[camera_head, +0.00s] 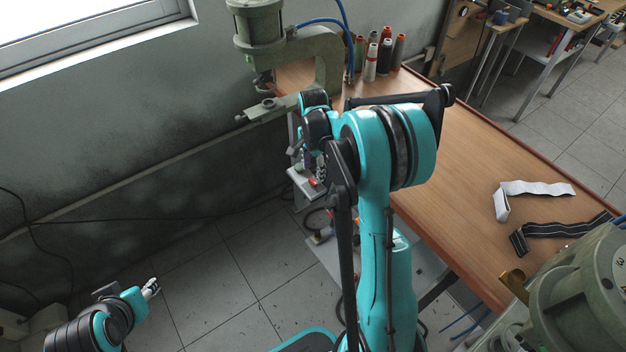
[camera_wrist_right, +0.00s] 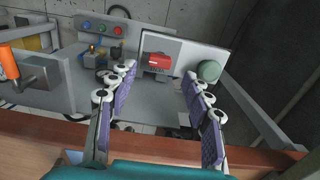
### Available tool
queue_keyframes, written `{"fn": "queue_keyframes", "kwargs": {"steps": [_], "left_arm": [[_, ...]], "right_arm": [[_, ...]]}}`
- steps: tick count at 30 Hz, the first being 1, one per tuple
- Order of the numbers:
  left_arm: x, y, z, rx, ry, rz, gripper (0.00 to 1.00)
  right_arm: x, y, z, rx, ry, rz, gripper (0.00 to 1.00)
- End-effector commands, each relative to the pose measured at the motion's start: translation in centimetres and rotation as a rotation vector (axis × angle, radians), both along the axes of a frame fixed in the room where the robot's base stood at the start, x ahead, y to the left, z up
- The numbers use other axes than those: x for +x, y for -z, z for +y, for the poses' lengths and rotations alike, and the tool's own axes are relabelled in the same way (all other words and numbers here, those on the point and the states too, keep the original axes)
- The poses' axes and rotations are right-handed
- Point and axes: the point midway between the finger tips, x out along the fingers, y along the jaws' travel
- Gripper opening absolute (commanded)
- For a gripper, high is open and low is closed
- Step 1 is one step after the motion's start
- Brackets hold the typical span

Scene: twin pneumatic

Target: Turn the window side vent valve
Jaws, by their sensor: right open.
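My right gripper (camera_wrist_right: 160,75) is open and empty, its two purple-padded fingers apart in the right wrist view. Beyond the fingertips is a pale panel with a red part (camera_wrist_right: 158,60) between them and a round green knob (camera_wrist_right: 208,70) to the right. I cannot tell for sure which of these is the vent valve. In the head view my right arm hides most of this area; a red part (camera_head: 313,182) shows beside the wrist. My left gripper (camera_head: 150,288) is small at the lower left, far from the table.
Another green press (camera_head: 590,290) is at the lower right. Straps (camera_head: 535,188) lie on the wooden table (camera_head: 470,150). An orange handle (camera_wrist_right: 8,64) is at the wrist view's left.

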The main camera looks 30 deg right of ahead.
Motion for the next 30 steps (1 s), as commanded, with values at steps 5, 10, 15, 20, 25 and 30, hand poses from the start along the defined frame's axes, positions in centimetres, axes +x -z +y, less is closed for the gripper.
{"fn": "queue_keyframes", "kwargs": {"steps": [5,10,15,20,25,30], "left_arm": [[0.0,1.4,0.0,0.000,0.000,0.000,0.40],[0.0,1.8,0.0,0.000,0.000,0.000,0.40],[0.0,1.8,0.0,0.000,0.000,0.000,0.40],[0.0,1.8,0.0,0.000,0.000,0.000,0.40],[0.0,1.8,0.0,0.000,0.000,0.000,0.40],[0.0,1.8,0.0,0.000,0.000,0.000,0.40]], "right_arm": [[0.0,3.2,0.0,0.000,-0.002,-0.001,0.50],[0.0,4.6,0.0,-0.001,-0.003,-0.001,0.50],[0.0,4.7,0.0,-0.001,-0.003,-0.002,0.50],[0.0,4.7,0.0,-0.001,-0.003,-0.002,0.42],[0.0,4.7,0.0,-0.001,-0.003,-0.002,0.00],[0.0,4.7,0.0,-0.001,-0.005,-0.002,0.00]]}}
